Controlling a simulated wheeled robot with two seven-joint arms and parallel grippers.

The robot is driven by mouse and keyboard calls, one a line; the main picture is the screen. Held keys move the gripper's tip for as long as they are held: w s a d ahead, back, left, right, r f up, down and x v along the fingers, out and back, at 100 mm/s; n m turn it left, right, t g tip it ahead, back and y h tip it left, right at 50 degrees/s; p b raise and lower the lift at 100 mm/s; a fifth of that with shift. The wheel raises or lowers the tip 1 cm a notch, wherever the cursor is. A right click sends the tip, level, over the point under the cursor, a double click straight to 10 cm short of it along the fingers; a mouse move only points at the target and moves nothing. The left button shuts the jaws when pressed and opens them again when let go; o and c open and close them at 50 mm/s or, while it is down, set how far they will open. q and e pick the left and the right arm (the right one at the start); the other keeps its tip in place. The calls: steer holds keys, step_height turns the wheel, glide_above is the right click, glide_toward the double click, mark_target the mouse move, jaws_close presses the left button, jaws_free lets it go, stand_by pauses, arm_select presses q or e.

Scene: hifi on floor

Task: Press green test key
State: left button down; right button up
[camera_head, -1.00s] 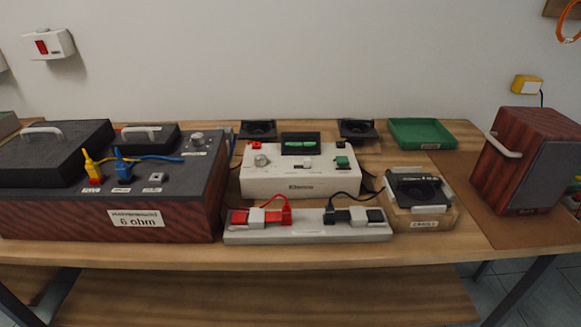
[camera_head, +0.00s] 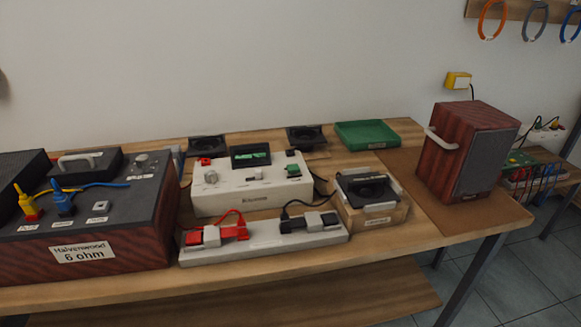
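A white test box (camera_head: 238,198) stands on the wooden table near the middle of the head view. A green key (camera_head: 293,170) sits on its top at the right side. A small dark display with green figures (camera_head: 251,156) stands at the back of the box, and a red part (camera_head: 205,161) and a pale round knob (camera_head: 211,177) are at its left. Neither of my grippers shows in the head view.
A white power strip (camera_head: 262,242) with red and black plugs lies in front of the box. A "6 ohm" box (camera_head: 84,254) stands left, a speaker cradle (camera_head: 372,212) right. A green tray (camera_head: 366,145), a wooden speaker (camera_head: 468,152) and a second bench (camera_head: 550,177) are farther right.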

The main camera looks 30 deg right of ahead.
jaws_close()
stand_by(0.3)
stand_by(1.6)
